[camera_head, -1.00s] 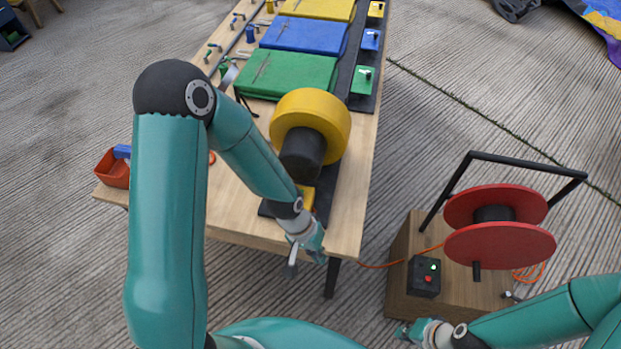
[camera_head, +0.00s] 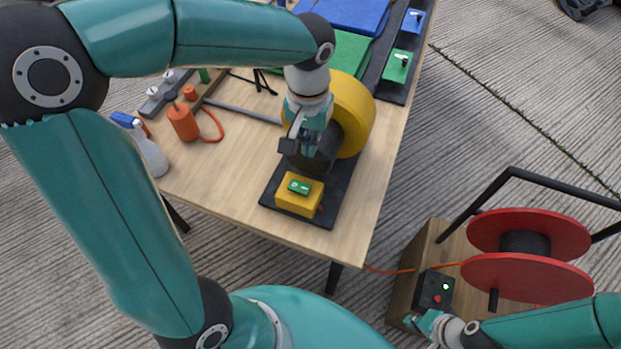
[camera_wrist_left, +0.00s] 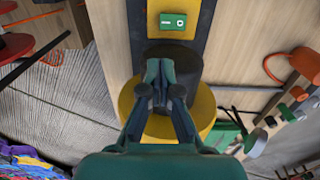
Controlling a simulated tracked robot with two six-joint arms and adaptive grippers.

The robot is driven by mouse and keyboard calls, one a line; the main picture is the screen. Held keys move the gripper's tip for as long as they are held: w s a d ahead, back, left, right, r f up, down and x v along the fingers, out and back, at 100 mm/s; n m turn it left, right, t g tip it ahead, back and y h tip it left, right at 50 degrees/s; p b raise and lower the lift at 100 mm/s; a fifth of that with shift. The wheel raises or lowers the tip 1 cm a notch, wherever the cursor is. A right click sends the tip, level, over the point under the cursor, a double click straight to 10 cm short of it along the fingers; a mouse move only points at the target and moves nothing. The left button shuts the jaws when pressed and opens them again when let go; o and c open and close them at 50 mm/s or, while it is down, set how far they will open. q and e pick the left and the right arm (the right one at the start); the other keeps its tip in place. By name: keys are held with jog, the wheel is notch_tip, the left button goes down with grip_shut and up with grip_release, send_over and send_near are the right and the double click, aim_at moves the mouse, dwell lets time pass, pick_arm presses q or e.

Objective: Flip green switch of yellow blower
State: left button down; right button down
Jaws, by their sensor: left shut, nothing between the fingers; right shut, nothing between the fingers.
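The yellow blower (camera_head: 354,104) is a round drum with a dark nozzle on a black base plate on the wooden table. A yellow box (camera_head: 297,203) with a green switch (camera_head: 299,187) sits at the near end of that plate. My left gripper (camera_head: 303,150) is shut and empty, just above the dark nozzle and behind the switch box, apart from the switch. In the left wrist view the green switch (camera_wrist_left: 173,21) shows ahead of the shut fingers. My right gripper (camera_head: 418,323) is at the lower right, beside the reel's wooden box, shut and empty.
A spray bottle (camera_head: 150,150) and an orange canister (camera_head: 183,122) with a hose stand on the table's left side. A red cable reel (camera_head: 530,276) with a black frame stands at right. The table front beside the switch box is clear.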

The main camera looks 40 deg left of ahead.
aim_at(310, 188)
pick_arm(q)
notch_tip(310, 188, down, 14)
jog(key=shift+r+b, duration=0.1)
jog(key=shift+b, duration=0.75)
jog(key=shift+d+f+b, duration=0.1)
jog(key=shift+f+b, duration=0.35)
jog(key=shift+b, duration=0.15)
jog(key=shift+r, duration=0.2)
jog(key=shift+r+p, duration=0.1)
jog(key=shift+p, duration=0.2)
jog(key=shift+r+p, duration=0.4)
jog(key=shift+r, duration=0.3)
jog(key=shift+r, duration=0.1)
